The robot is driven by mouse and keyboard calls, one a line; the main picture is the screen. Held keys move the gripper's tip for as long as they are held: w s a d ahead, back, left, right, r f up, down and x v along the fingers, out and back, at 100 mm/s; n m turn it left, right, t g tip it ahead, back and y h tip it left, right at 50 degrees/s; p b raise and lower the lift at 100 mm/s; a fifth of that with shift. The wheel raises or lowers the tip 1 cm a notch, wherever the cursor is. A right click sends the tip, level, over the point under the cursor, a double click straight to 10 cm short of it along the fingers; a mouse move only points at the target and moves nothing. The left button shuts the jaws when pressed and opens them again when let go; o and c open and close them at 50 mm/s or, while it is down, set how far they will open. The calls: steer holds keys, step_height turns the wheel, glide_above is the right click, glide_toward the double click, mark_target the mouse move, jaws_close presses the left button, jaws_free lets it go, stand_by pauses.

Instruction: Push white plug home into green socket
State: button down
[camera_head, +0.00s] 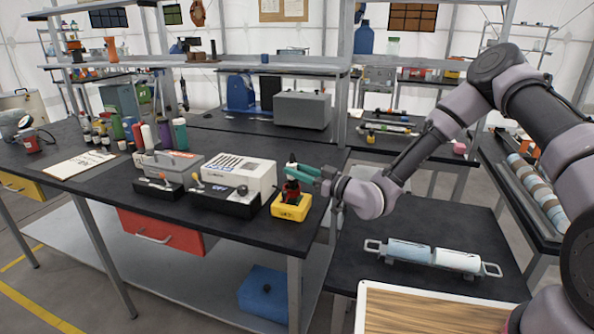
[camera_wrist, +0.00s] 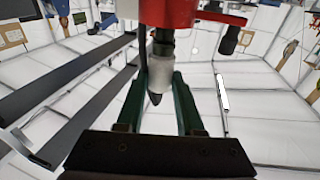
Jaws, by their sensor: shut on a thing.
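A white cylinder (camera_head: 459,260) with a loop handle at its right end lies on the right-hand black table. It is lined up end to end with a pale blue-green cylinder (camera_head: 409,252) that has a loop handle at its left end. Their facing ends are very close; I cannot tell how deeply they fit together. No deeper green socket is clear. My gripper (camera_head: 308,173) is away from them, at the left bench. It is shut on a red and black tool (camera_head: 290,189). In the wrist view, the tool's white neck (camera_wrist: 165,72) sits between my green fingers (camera_wrist: 163,100).
The tool is upright at a yellow block (camera_head: 291,207) on the bench corner. Black boxes (camera_head: 226,198) and a white unit (camera_head: 238,173) stand just left. A wooden-topped board (camera_head: 430,310) is at the front of the right table. Bare table surrounds the cylinders.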

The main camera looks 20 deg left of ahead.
steer(key=shift+f, duration=1.25)
steer(key=shift+c, duration=2.3)
jaws_free()
steer(key=shift+d, duration=0.1)
steer(key=v, duration=1)
steer(key=shift+d, duration=0.35)
steer(key=shift+s, duration=0.1)
